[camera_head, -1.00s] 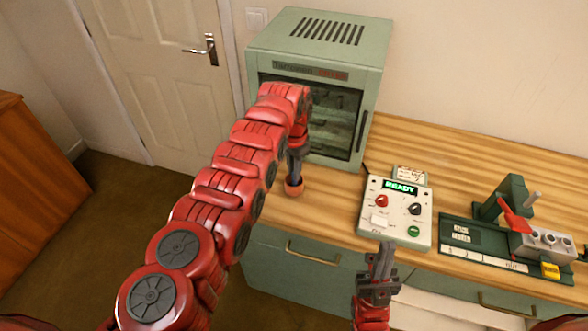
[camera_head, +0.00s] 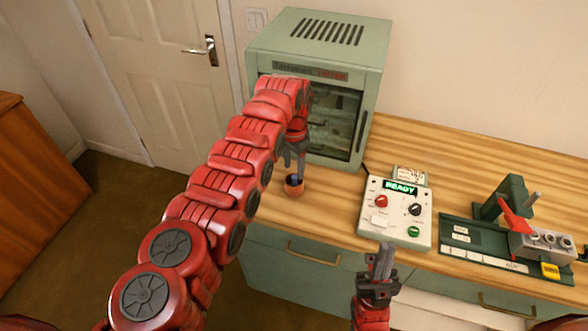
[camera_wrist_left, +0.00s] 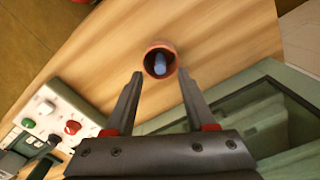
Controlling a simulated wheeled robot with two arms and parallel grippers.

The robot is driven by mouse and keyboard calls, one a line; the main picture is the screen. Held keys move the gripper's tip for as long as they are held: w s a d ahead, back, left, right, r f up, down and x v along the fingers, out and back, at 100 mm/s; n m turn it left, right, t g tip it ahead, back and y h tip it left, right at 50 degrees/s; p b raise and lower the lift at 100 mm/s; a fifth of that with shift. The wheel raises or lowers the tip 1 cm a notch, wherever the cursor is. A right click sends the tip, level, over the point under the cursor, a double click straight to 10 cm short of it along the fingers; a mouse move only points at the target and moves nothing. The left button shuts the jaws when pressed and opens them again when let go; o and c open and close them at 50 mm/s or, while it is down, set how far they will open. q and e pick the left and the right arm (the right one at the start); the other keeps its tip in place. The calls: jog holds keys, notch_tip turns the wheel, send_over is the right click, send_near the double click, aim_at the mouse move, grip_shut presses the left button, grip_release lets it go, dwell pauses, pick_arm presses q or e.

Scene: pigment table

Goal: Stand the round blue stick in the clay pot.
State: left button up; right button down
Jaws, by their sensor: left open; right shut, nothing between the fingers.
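The clay pot (camera_head: 294,187) is a small terracotta cup on the wooden table, in front of the green cabinet. The blue stick (camera_wrist_left: 160,65) is inside the pot in the left wrist view, its rounded end showing within the rim (camera_wrist_left: 149,72); it appears to lean slightly. In the head view the stick (camera_head: 296,179) shows only as a small blue patch. My left gripper (camera_wrist_left: 158,95) is open and empty, its fingers apart on either side just short of the pot. My right gripper (camera_head: 386,250) is shut and empty, in front of the control box.
The green glass-doored cabinet (camera_head: 322,60) stands behind the pot. A control box (camera_head: 396,212) reading READY sits to the right. A green tool base with a red lever (camera_head: 514,220) is farther right. The wooden table (camera_head: 330,200) is clear between pot and control box.

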pick_arm(q)
notch_tip(320, 180, up, 16)
jog(key=p, duration=0.3)
jog(key=shift+f+p, duration=0.25)
jog(key=shift+p, duration=0.15)
jog(key=shift+f, duration=0.1)
